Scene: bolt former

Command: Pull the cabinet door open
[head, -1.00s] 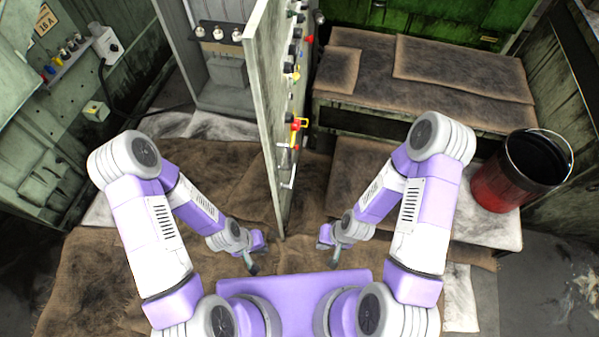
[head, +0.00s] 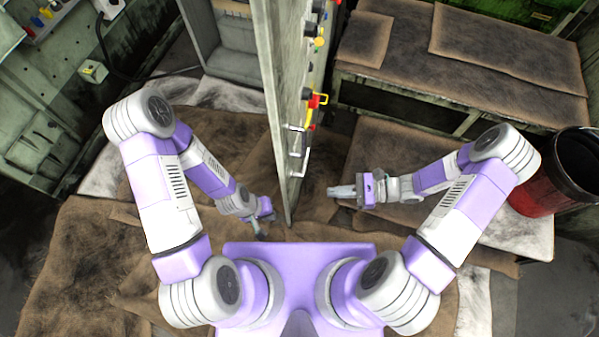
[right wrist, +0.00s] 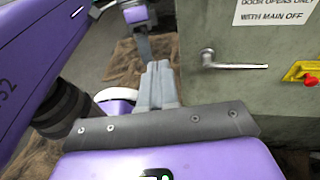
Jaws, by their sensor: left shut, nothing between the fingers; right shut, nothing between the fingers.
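The cabinet door (head: 272,90) stands upright and nearly edge-on in the middle of the head view, with controls on its right face. A metal bar handle (head: 301,160) is low on that face; it also shows in the right wrist view (right wrist: 234,66), right of the fingers. My right gripper (head: 330,191) is shut and empty, right of the door's lower end, pointing left and apart from the handle. It also shows in the right wrist view (right wrist: 160,68). My left gripper (head: 258,237) is shut and empty, left of the door's near edge, pointing down.
A red and black bucket (head: 537,200) stands at the right. A bench with brown sacking (head: 490,70) is at the back right. A grey cabinet interior (head: 230,55) lies behind the door's left side. A red and yellow switch (right wrist: 303,73) sits beside the handle.

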